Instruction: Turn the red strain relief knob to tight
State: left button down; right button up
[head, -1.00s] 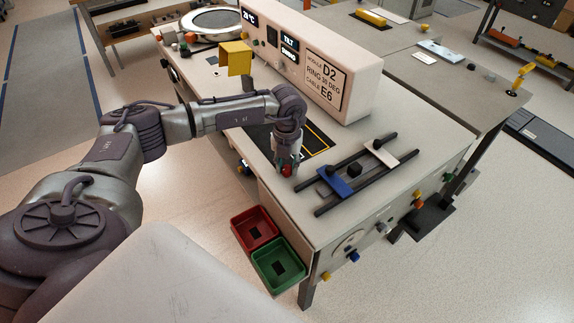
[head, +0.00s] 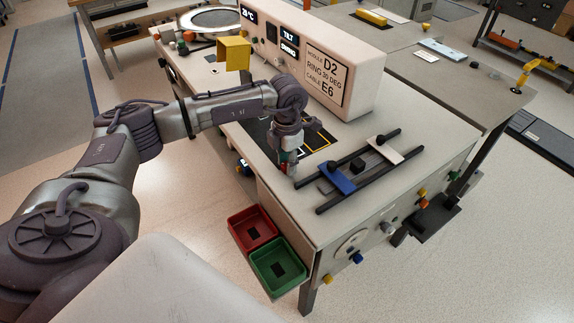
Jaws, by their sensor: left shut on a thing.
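My left gripper (head: 289,167) points down at the near left part of the bench top, beside the rails. It is shut on the red strain relief knob (head: 284,168). Only a small red patch of the knob shows at the fingertips; the fingers hide the rest, and any tight mark cannot be made out. My right gripper is not in view.
Two dark rails (head: 352,178) with a blue clamp (head: 337,178) and a white clamp (head: 385,149) lie right of the gripper. A red bin (head: 232,225) and a green bin (head: 258,272) hang at the bench's left edge. A white module housing (head: 360,82) stands behind.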

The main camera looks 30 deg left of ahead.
pick_arm(q)
jog(key=m+b, duration=0.2)
jog(key=m, duration=0.2)
jog(key=shift+m, duration=0.3)
jog(key=shift+m+b, duration=0.9)
jog(key=shift+m, duration=1.1)
jog(key=shift+r, duration=0.1)
jog(key=c, duration=0.8)
grip_release()
notch_tip(320, 180, up, 12)
jog(key=shift+f, duration=0.1)
